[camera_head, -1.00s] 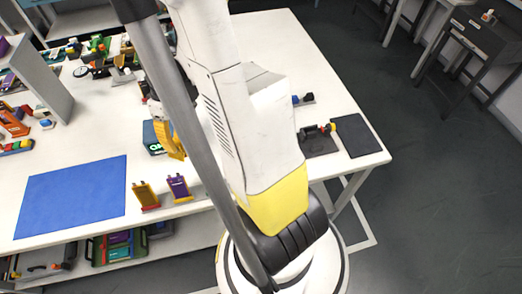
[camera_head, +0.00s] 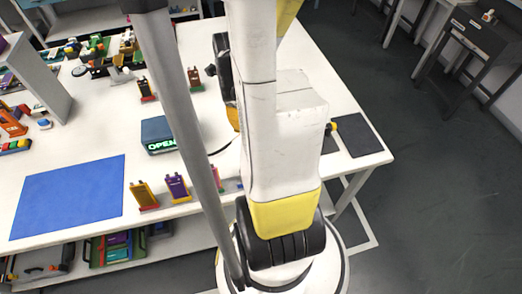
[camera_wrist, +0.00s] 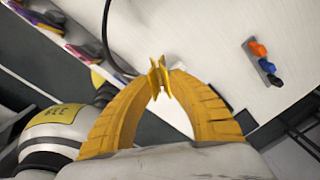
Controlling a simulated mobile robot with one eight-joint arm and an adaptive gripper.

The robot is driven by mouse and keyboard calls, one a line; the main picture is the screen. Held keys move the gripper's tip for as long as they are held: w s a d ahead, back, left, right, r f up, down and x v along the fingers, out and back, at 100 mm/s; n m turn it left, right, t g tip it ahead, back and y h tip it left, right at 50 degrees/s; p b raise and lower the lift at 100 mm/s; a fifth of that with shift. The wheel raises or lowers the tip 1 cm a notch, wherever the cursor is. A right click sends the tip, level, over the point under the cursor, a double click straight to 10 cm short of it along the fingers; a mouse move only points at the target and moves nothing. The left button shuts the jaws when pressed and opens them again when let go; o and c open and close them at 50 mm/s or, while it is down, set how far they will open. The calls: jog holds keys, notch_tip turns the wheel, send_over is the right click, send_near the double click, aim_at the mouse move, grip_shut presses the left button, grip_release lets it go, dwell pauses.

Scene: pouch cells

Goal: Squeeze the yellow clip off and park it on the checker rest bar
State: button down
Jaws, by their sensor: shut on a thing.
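In the wrist view, my gripper (camera_wrist: 158,84) has its two curved yellow fingers closed together on a small yellow piece, which looks like the yellow clip (camera_wrist: 160,72). Clip and fingertips are nearly the same colour, so their border is hard to tell. The piece is held above the white table. In the head view my arm hides most of the gripper; only a yellow-orange sliver shows beside it. The checker (camera_head: 158,134) is a dark teal box reading OPEN, left of my arm. I cannot make out its rest bar.
A yellow pouch cell (camera_head: 145,194) and a purple one (camera_head: 177,187) stand near the table's front edge. A blue mat (camera_head: 68,196) lies bare at left. In the wrist view, a grey strip bears orange and blue pieces (camera_wrist: 258,49). A dark cable (camera_wrist: 106,30) crosses the tabletop.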

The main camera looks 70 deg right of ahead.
jog(key=shift+s+d+f+m+y+b, duration=0.1)
jog(key=shift+s+d+f+m+b, duration=0.6)
jog(key=shift+m, duration=1.1)
jog(key=shift+s+d+f+m+y+b, duration=0.1)
jog(key=shift+s+d+f+m+b, duration=0.25)
jog(key=shift+s+m, duration=1.1)
jog(key=shift+s+d+f+m+y+b, duration=0.1)
jog(key=shift+s+d+f+m+b, duration=0.4)
jog(key=shift+m, duration=1.65)
jog(key=shift+a+f, duration=0.15)
jog(key=shift+f+b, duration=1.15)
jog(key=shift+f, duration=0.15)
jog(key=shift+f, duration=0.1)
jog(key=shift+f+b, duration=0.8)
jog(key=shift+b, duration=0.05)
jog(key=c, duration=0.9)
grip_release()
